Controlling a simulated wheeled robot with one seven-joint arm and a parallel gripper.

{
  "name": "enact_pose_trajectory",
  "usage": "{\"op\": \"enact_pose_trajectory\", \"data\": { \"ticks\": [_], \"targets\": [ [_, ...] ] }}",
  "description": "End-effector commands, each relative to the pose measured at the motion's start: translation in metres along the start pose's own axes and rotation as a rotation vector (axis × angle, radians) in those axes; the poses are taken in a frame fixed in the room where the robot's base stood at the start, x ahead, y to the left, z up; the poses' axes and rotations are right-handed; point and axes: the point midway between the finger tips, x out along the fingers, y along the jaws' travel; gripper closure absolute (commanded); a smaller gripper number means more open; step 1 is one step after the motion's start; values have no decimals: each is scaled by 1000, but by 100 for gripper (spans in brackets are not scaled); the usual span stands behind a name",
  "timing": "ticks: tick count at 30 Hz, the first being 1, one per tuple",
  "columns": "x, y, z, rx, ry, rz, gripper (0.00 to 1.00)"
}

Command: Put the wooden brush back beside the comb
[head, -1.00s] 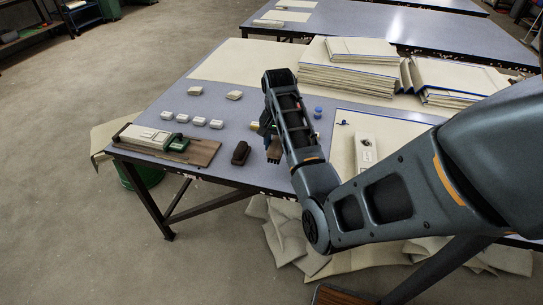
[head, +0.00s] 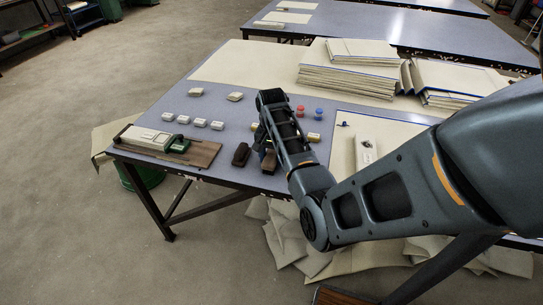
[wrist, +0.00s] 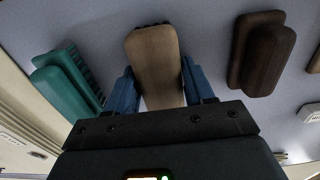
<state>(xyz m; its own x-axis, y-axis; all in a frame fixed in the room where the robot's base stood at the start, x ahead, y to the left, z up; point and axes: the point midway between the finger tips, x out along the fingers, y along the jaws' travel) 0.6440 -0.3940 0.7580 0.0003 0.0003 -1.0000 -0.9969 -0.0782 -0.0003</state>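The tan wooden brush (wrist: 155,55) is between the two blue fingers of my gripper (wrist: 160,85) in the wrist view, with the fingers against its sides. Dark bristles show at its far end. In the head view the brush (head: 269,163) is near the front table edge, partly behind my arm; I cannot tell whether it touches the table. A teal comb (wrist: 68,80) with teeth lies left of it in the wrist view, apart from it. My arm hides the comb in the head view.
A dark brown block (head: 241,153) lies close beside the brush; it also shows in the wrist view (wrist: 262,52). Small white blocks (head: 200,122), a brown board (head: 205,152) and a green-ended device (head: 155,138) are to the left. Red (head: 301,111) and blue (head: 319,112) pieces stand right of my arm.

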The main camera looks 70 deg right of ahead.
Motion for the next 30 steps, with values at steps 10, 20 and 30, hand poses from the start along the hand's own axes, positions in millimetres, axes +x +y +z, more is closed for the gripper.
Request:
{"op": "enact_pose_trajectory", "data": {
  "ticks": [10,20,30],
  "targets": [
    [0,0,0,0,0,0,23],
    [-18,-1,-1,0,3,-2,23],
    [-86,-1,-1,0,4,-3,23]
  ]
}}
